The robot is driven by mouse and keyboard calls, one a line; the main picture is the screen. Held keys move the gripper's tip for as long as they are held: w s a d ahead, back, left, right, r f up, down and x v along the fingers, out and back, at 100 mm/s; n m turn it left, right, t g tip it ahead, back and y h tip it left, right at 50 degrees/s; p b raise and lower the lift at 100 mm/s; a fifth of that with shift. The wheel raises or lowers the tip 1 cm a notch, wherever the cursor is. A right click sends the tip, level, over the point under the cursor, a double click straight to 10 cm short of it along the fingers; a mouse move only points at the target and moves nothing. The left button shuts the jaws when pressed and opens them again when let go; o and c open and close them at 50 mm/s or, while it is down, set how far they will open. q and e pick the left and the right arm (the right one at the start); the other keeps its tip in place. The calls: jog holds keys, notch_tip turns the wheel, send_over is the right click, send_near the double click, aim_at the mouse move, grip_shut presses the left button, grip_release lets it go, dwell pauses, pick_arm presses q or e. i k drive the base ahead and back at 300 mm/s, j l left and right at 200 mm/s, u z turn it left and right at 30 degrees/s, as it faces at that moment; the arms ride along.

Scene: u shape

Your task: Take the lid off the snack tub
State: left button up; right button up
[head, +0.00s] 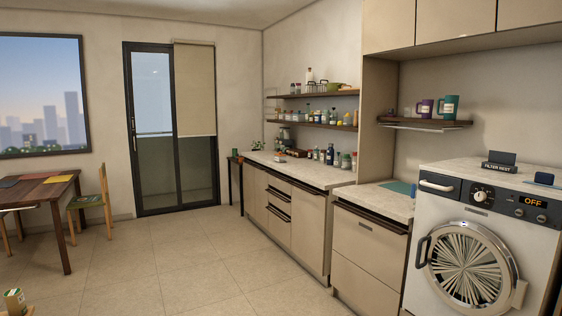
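A small round container (14,303) with a green and pale side and a tan top stands at the bottom left corner of the head view. It is small in the picture, and I cannot tell for sure whether it is the snack tub or whether its top is a separate lid. It rests on a wooden surface (24,313) that is mostly cut off by the frame. Neither of my grippers is in view.
A wooden table (46,192) with chairs (92,204) stands at the left. A counter (305,172) with bottles and jars runs along the right, below stocked shelves (312,94). A washing machine (480,240) stands at the far right. The tiled floor (180,265) between is clear.

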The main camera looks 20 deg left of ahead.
aim_at(283, 159)
jog(key=i+j+u, duration=0.6)
jog(key=i+u, duration=0.85)
jog(key=i, duration=2.25)
jog(key=i+l+z, duration=0.15)
jog(key=i+z, duration=0.15)
jog(key=i, duration=0.25)
jog(key=i+z, duration=0.3)
jog(key=i, duration=0.2)
jog(key=i+j+z, duration=0.1)
jog(key=i+z, duration=0.2)
jog(key=i, duration=0.25)
jog(key=i+j+z, duration=0.3)
jog(key=i, duration=0.2)
